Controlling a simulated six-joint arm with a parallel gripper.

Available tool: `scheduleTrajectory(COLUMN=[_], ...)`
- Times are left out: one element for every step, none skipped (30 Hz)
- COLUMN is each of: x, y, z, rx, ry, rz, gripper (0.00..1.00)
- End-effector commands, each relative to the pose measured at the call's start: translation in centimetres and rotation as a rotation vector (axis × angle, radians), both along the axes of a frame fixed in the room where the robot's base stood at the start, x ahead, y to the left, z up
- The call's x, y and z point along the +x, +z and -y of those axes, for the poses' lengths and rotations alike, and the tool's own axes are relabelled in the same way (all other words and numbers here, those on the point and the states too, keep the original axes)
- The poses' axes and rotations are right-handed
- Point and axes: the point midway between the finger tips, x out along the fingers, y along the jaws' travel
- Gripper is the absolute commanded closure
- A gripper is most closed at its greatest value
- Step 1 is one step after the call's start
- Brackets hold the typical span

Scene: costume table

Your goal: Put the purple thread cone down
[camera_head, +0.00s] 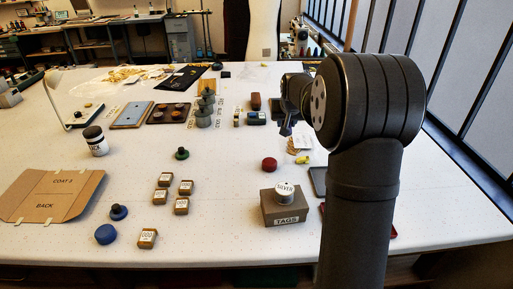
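My gripper (286,130) is above the right-middle of the white table (225,200), partly hidden by my own arm. It points down, and its fingers are small and dark. I cannot tell whether they hold anything. I cannot make out a purple thread cone in this view; it may be hidden behind my arm or too small to tell.
A box marked TAGS (285,209) bears a tin marked SILVER (285,197). A red disc (269,165) and a green knobbed piece (182,154) stand nearby. Several small labelled boxes (165,180) stand left of centre, near a cardboard folder (53,195). The middle is clear.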

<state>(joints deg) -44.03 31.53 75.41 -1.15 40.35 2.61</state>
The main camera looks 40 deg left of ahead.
Motion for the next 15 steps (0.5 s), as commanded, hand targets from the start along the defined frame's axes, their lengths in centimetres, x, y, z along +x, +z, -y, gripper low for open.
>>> scheduleTrajectory(x=[-0.4, -0.6, -0.9, -1.1, -1.4, -1.7, -1.9, -2.2, -2.4, -2.6, -2.8, -3.1, -3.2, -3.3, -3.4], y=[-0.7, -1.1, -1.6, -2.0, -2.5, -3.0, -3.5, -3.9, -4.4, -4.8, -5.1, -5.5, -5.7, -5.9, -6.2], z=[-0.8, -1.4, -2.3, -3.0, -3.6, -4.5, -5.2, -5.8, -6.7, -7.3, -7.8, -8.5, -8.9, -9.3, -9.7], rx=[-0.003, -0.004, -0.003, -0.003, -0.003, -0.003, -0.003, -0.004, -0.003, -0.003, -0.002, -0.002, -0.001, -0.001, -0.002], ry=[0.004, 0.004, 0.006, 0.005, 0.006, 0.006, 0.005, 0.007, 0.005, 0.005, 0.005, 0.005, 0.004, 0.003, 0.004], rz=[-0.001, -0.002, -0.001, -0.002, -0.001, -0.001, -0.002, -0.002, -0.002, -0.002, -0.001, -0.001, -0.001, 0.0, 0.0], gripper=[0.89, 0.89, 0.89, 0.89, 0.89, 0.89, 0.89, 0.89, 0.89, 0.89, 0.89, 0.89, 0.89, 0.89, 0.89])
